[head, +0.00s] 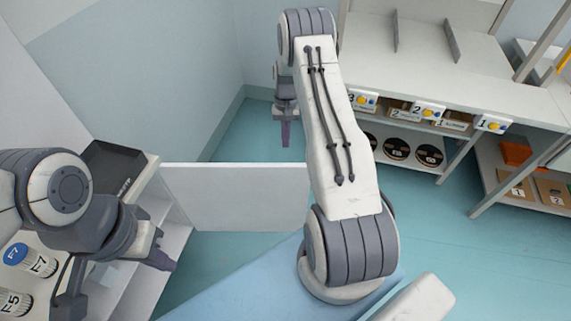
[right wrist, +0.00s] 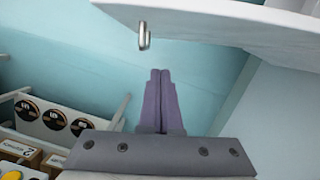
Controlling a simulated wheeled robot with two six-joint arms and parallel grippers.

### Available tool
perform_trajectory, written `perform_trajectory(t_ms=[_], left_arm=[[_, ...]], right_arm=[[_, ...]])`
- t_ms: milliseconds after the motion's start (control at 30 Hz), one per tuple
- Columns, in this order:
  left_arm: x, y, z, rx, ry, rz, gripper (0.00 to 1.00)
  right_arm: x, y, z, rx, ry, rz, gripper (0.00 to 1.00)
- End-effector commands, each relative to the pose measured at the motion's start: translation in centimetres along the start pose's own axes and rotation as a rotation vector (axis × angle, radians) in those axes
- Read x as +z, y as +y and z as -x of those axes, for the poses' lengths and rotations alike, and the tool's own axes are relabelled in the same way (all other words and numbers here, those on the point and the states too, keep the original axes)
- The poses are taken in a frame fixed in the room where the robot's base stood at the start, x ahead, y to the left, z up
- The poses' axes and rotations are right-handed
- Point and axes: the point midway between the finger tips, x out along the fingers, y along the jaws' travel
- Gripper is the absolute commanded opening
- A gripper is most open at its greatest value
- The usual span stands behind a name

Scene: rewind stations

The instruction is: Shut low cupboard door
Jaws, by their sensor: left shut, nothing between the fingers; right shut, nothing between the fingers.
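The low cupboard door (head: 235,195) is a white panel that stands open, reaching right from the white cupboard (head: 178,232) at the left. Its right end meets the outline of my right arm. In the right wrist view the door (right wrist: 230,30) fills the upper right, with a small metal handle (right wrist: 144,38) near its left end. My right gripper (head: 286,143) is shut and empty beyond the door, pointing down; its fingers (right wrist: 160,72) show below the handle, apart from it. My left gripper (head: 168,262) is shut and empty in front of the cupboard.
A dark tray (head: 112,165) and labelled white containers (head: 40,265) are on the cupboard top. A workbench (head: 450,85) with labelled boxes and dark reels (head: 397,148) on its lower shelf stands at the right. Blue-green floor (head: 262,130) is clear between the door and the back wall.

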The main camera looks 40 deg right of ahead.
Motion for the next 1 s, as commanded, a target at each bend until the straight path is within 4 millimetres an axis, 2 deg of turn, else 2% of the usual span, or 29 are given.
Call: perform_trajectory(t_ms=[300,400,633,1000], left_arm=[[-0.1,0.1,1.5,0.000,0.000,0.000,0.00],[-0.1,0.1,2.1,0.000,0.000,0.000,0.00],[-0.2,0.3,3.7,0.000,0.000,0.000,0.00],[-0.2,0.3,3.8,0.000,0.000,0.000,0.00]], right_arm=[[0.2,-0.1,-6.8,0.002,-0.005,0.004,0.00],[0.5,-0.1,-8.3,0.002,-0.004,0.004,0.00],[3.4,-0.1,-8.7,0.001,-0.002,0.004,0.00],[4.0,-0.1,-9.2,0.000,0.001,0.003,0.00]])
